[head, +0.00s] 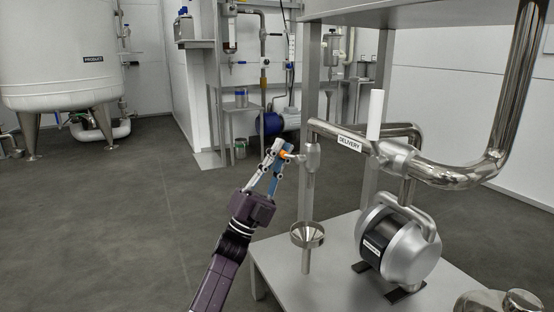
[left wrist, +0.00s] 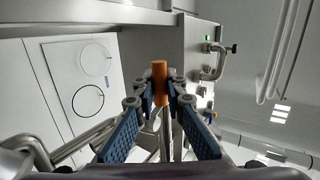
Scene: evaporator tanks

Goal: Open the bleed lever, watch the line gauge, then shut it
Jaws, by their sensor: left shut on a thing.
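The bleed lever has an orange grip (head: 284,154), beside a small metal valve body (head: 312,157) on the left end of the delivery pipe (head: 452,174). My left gripper (head: 280,152) is shut on this lever. In the left wrist view the orange grip (left wrist: 160,76) stands upright between the blue-padded fingers (left wrist: 161,92). The fingers hide part of the lever, and I cannot tell its exact angle. A metal funnel (head: 307,234) sits below the valve. I can make out no line gauge face in either view. My right gripper is not in view.
A pump (head: 405,250) sits on a grey plinth (head: 275,262) right of the funnel. A white cylinder (head: 375,114) stands on the pipe beside the DELIVERY label (head: 348,143). A white PRODUCT tank (head: 60,55) stands far left. The floor between is clear.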

